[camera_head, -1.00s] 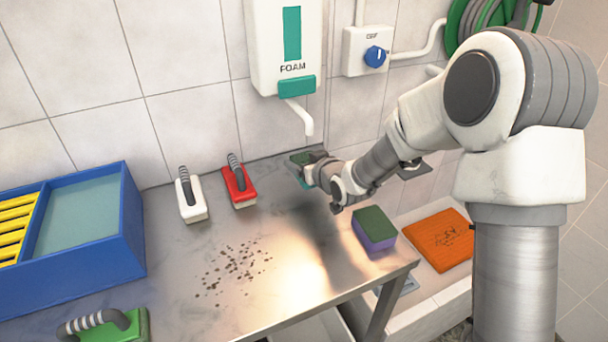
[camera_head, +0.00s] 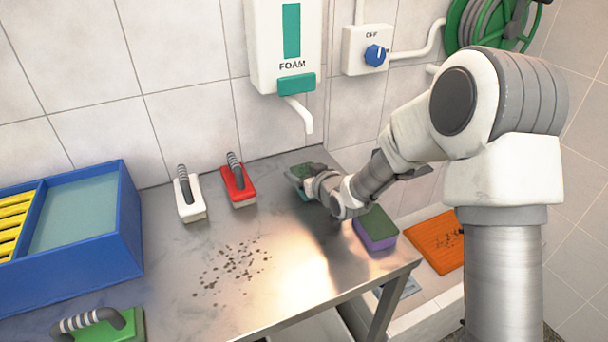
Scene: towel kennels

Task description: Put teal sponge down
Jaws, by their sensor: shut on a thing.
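The teal sponge (camera_head: 300,181) has a dark green top and a teal lower part. It is at the back right of the steel table (camera_head: 172,275), below the foam dispenser's spout. My gripper (camera_head: 308,182) is shut on it from the right side. The sponge is at or very near the table top; I cannot tell whether it touches. My fingers and wrist hide its right end.
A purple sponge with a green top (camera_head: 376,228) stands close to my wrist at the right edge. A red brush (camera_head: 240,187) and a white brush (camera_head: 189,197) stand left. A blue bin (camera_head: 90,255), a green brush (camera_head: 110,325) and brown specks (camera_head: 232,268) lie farther left and front.

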